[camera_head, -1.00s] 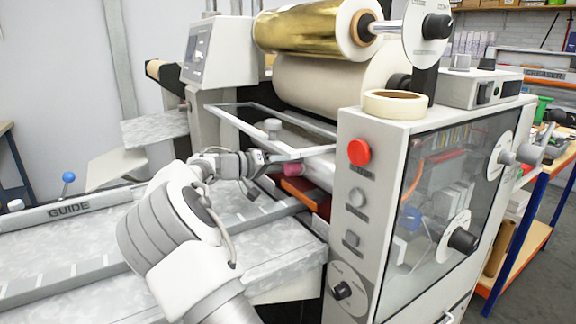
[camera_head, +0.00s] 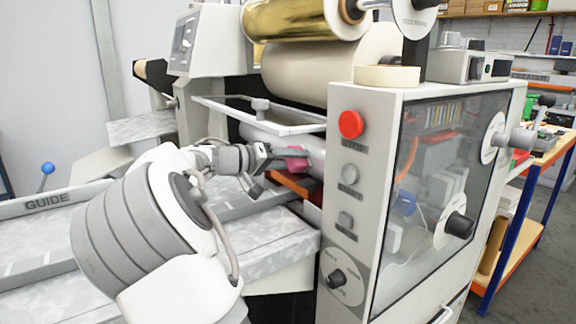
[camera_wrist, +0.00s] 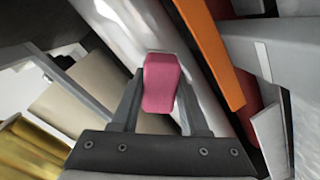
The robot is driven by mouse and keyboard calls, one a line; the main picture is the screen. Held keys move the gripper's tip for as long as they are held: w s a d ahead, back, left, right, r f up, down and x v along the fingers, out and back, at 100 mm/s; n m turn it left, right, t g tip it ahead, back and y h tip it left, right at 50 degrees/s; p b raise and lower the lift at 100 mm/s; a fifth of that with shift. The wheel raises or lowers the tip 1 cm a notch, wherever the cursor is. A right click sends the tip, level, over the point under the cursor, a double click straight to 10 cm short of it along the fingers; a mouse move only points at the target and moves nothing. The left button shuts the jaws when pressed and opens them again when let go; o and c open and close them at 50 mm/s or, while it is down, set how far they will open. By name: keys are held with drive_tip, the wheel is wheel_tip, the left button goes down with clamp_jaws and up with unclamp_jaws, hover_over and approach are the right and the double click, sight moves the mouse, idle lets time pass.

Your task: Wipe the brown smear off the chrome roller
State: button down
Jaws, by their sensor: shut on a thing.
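My gripper (camera_head: 286,156) is shut on a pink pad (camera_wrist: 161,82), which sits between its two fingers in the wrist view. The pad also shows as a small pink patch at the gripper's end in the head view. The chrome roller (camera_head: 268,139) is a pale, shiny cylinder low in the machine's opening; it runs diagonally behind the pad in the wrist view (camera_wrist: 122,24). The pad is at the roller's front side, but I cannot tell whether they touch. I cannot make out the brown smear in either view.
A pale guard frame (camera_head: 232,119) stands above the roller. An orange bar (camera_wrist: 213,55) runs alongside it. The machine's right cabinet, with a red stop button (camera_head: 350,124), stands close to the gripper. A gold foil roll (camera_head: 295,20) is above. The feed table (camera_head: 250,245) is clear.

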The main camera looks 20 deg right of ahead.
drive_tip(key=shift+s+d+f+b, duration=0.1)
drive_tip(key=shift+s+d+b, duration=0.05)
drive_tip(key=shift+s+b, duration=0.2)
drive_tip(key=shift+w+r, duration=0.1)
drive_tip(key=shift+r, duration=0.1)
drive_tip(key=shift+w+r+p, duration=0.1)
drive_tip(key=shift+w+p, duration=0.25)
drive_tip(key=shift+p, duration=0.15)
drive_tip(key=shift+w+a+p, duration=0.2)
drive_tip(key=shift+w+p, duration=0.15)
drive_tip(key=shift+w, duration=0.3)
drive_tip(key=shift+w+a+p, duration=0.2)
drive_tip(key=shift+w+p, duration=0.15)
drive_tip(key=shift+w, duration=0.3)
drive_tip(key=w+p, duration=0.2)
drive_tip(key=w, duration=0.1)
drive_tip(key=shift+w+a+f+p, duration=0.2)
drive_tip(key=shift+w+a+p, duration=0.05)
drive_tip(key=shift+a+p, duration=0.1)
